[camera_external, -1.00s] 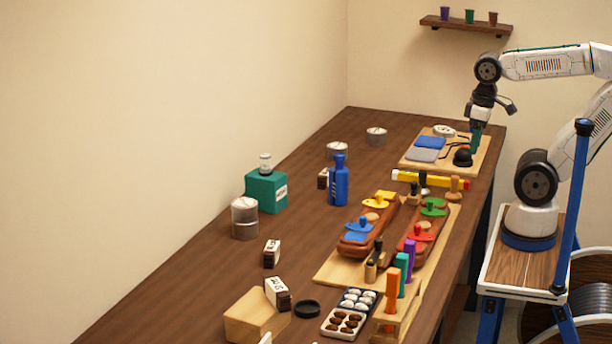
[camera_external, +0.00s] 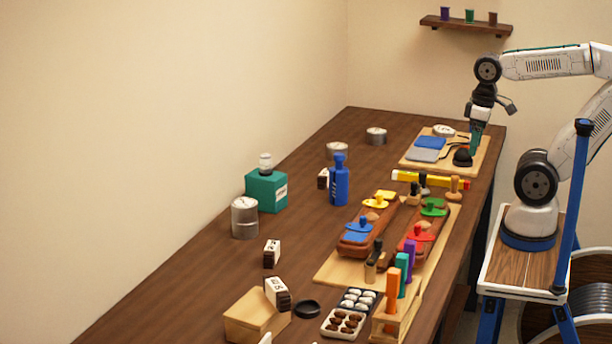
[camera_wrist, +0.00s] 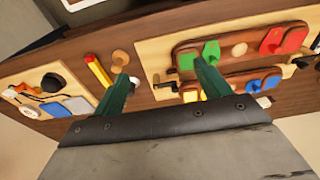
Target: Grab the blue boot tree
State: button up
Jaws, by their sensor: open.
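The blue boot tree (camera_external: 357,231) is a flat blue piece with an upright knob. It sits at the near end of the left brown wooden form (camera_external: 353,246), which also bears a yellow piece (camera_external: 380,199). In the wrist view the blue piece (camera_wrist: 252,86) shows at the right, beyond my right finger. My gripper (camera_external: 475,139) is over the board at the far end of the table, well away from the blue piece. In the wrist view its two green fingers (camera_wrist: 160,80) are spread apart with nothing between them.
The right brown form holds green (camera_external: 433,207) and red (camera_external: 420,232) pieces. A yellow level (camera_external: 430,180) lies between the two boards. A blue bottle (camera_external: 339,182) stands left of the forms, and a rack (camera_external: 397,322) with coloured pegs stands in front.

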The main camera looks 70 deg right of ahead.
aim_at(333, 177)
notch_tip(333, 177, up, 6)
jog(key=w+a+m+t+y, duration=0.2)
jog(key=w+a+m+y, duration=0.15)
jog(key=w+m, duration=0.45)
jog(key=w+a+m+t+y, duration=0.1)
jog(key=w+a+m+y, duration=0.35)
jog(key=w, duration=0.65)
jog(key=w+d+f+m+t, duration=0.1)
jog(key=w+d+m+t, duration=0.2)
jog(key=w+d+m, duration=0.35)
jog(key=w+d+m+t, duration=0.3)
jog(key=w+d+m, duration=0.1)
jog(key=w+m, duration=0.55)
notch_tip(333, 177, down, 18)
jog(key=x, duration=0.7)
jog(key=shift+s+a+r, duration=0.1)
jog(key=shift+a, duration=0.25)
jog(key=c, duration=1.2)
